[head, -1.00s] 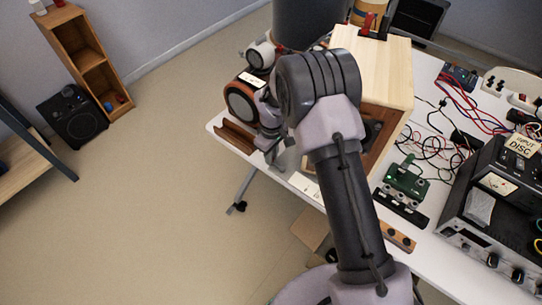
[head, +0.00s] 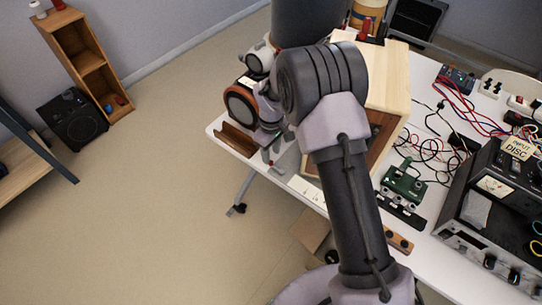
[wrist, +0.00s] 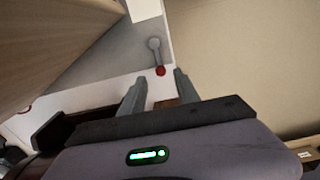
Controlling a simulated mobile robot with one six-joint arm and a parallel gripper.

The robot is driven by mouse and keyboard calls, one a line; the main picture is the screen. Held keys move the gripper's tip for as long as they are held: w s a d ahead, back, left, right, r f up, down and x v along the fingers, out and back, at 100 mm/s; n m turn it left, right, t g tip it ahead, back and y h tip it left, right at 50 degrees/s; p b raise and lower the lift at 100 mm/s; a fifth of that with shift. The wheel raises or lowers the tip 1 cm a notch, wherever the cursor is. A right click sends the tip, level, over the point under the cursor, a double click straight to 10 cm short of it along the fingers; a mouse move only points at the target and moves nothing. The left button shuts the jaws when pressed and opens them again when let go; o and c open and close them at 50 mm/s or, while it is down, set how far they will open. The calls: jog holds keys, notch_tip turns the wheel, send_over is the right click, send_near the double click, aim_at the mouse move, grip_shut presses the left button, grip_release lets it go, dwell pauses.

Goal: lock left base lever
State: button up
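In the wrist view a small grey lever (wrist: 154,46) with a red tip (wrist: 160,71) sits on a grey and white surface beside a wooden panel. My gripper (wrist: 160,77) is open, its two fingers apart on either side of the red tip. I cannot tell whether either finger touches it. In the head view my gripper (head: 273,154) is at the table's left front edge, beside the wooden speaker box (head: 392,75). My own arm hides much of the box's front, and the lever cannot be made out there.
The white table (head: 430,125) carries a green device (head: 403,184), loose cables and a large meter unit (head: 497,205) on the right. A brown tray (head: 235,140) lies at the table's left corner. The floor (head: 150,190) to the left is clear.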

aim_at(271, 161)
notch_tip(271, 161, up, 14)
jog(key=p, duration=0.3)
jog(key=shift+f+p, duration=0.2)
jog(key=shift+p, duration=0.1)
